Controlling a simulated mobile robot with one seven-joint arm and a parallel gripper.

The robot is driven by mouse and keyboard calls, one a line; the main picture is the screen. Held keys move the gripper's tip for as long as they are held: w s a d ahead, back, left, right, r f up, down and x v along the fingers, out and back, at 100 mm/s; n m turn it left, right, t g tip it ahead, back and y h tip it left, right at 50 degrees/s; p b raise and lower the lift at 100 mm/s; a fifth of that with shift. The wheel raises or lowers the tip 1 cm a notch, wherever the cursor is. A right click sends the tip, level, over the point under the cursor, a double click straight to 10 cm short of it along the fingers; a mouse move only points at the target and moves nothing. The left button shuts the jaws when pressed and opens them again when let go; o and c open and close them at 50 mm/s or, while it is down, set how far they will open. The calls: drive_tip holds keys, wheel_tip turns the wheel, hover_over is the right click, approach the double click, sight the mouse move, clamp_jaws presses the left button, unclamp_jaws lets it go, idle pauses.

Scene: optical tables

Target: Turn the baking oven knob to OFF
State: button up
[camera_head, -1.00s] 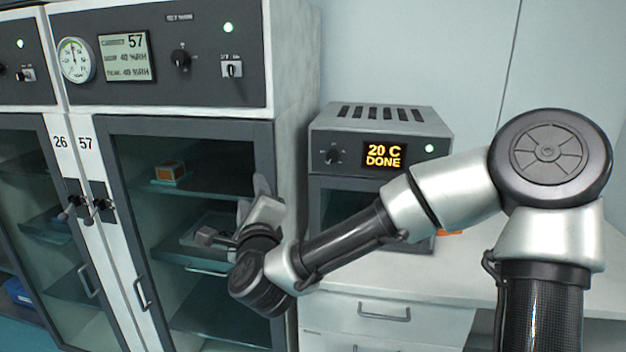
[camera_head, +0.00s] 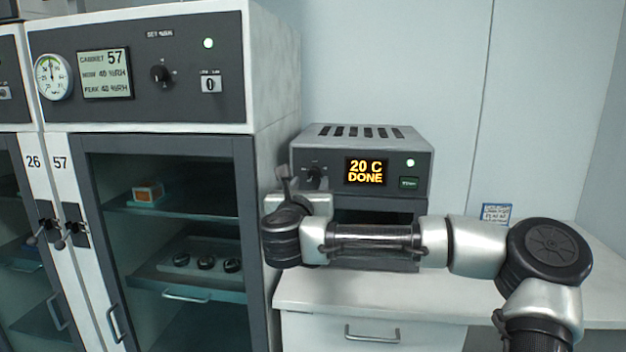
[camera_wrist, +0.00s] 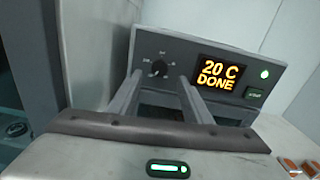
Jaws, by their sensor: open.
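The baking oven (camera_head: 365,142) is a grey benchtop box with an orange display reading "20 C DONE" and a lit green lamp. Its black knob (camera_head: 314,174) is at the left of the front panel, partly close behind my gripper. In the wrist view the knob (camera_wrist: 159,67) shows clear, with small markings around it too small to read. My gripper (camera_wrist: 160,88) is open and empty. Its two fingers point at the panel, with the knob seen between and just beyond their tips. In the head view my gripper (camera_head: 286,182) is just left of the knob. No contact shows.
A tall cabinet (camera_head: 272,85) numbered 57 stands close to the left, with its own knob (camera_head: 161,74) and shelves. A white bench (camera_head: 400,293) with a drawer carries the oven. Its right part is mostly clear. Orange-and-white items (camera_wrist: 290,165) lie there.

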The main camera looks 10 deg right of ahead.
sight(314, 174)
drive_tip(key=x, duration=0.6)
drive_tip(key=shift+w, duration=0.1)
drive_tip(key=shift+c, duration=0.6)
drive_tip(key=c, duration=0.9)
drive_tip(key=shift+c, duration=0.2)
drive_tip(key=shift+r+n, duration=0.1)
drive_tip(key=shift+n, duration=0.2)
